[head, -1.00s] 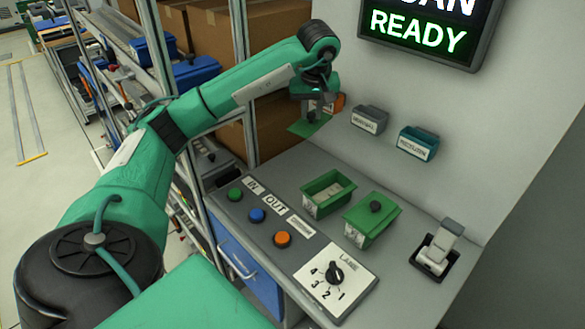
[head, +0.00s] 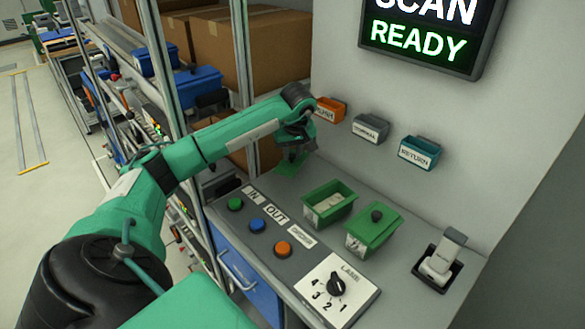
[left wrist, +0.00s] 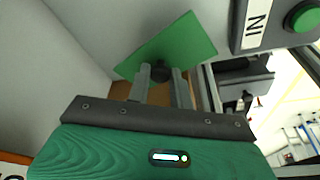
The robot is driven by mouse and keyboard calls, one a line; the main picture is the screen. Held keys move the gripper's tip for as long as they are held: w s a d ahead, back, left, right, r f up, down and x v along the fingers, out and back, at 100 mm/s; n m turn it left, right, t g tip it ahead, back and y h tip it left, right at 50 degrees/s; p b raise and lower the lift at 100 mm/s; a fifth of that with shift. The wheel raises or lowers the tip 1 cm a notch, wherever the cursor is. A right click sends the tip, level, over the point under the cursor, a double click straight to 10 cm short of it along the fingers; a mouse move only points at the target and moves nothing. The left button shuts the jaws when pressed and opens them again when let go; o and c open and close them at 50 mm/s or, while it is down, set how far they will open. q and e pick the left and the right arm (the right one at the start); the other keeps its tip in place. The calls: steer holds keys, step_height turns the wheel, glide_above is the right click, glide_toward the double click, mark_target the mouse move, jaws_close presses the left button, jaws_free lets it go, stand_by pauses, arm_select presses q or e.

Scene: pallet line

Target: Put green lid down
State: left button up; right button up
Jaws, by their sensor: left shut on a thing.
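My left gripper (head: 294,155) is at the back left of the grey console, by the wall. It is shut on the black knob of a green lid (head: 289,168). The lid also shows in the left wrist view (left wrist: 180,45), below the knob and between the fingertips (left wrist: 163,73). I cannot tell whether the lid touches the console top. An open green box (head: 329,204) with pale contents stands on the console, to the right of the held lid. A second green box (head: 373,229) beside it has its lid on, with a black knob. My right gripper does not show.
Green, blue and orange buttons line the console's (head: 322,246) left side, near a lane dial (head: 337,286). A scanner in a black holder (head: 439,262) stands at right. Orange, grey and teal wall bins (head: 420,153) hang behind. A metal shelf frame rises at left.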

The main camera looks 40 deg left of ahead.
mark_target(293, 164)
arm_select(q)
step_height(293, 164, down, 2)
steer(key=shift+f, duration=0.75)
step_height(293, 164, down, 3)
steer(key=shift+f+p, duration=0.1)
steer(key=shift+p, duration=0.5)
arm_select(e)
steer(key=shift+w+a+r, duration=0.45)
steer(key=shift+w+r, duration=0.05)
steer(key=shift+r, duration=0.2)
arm_select(q)
steer(key=shift+f, duration=0.15)
steer(key=o, duration=0.9)
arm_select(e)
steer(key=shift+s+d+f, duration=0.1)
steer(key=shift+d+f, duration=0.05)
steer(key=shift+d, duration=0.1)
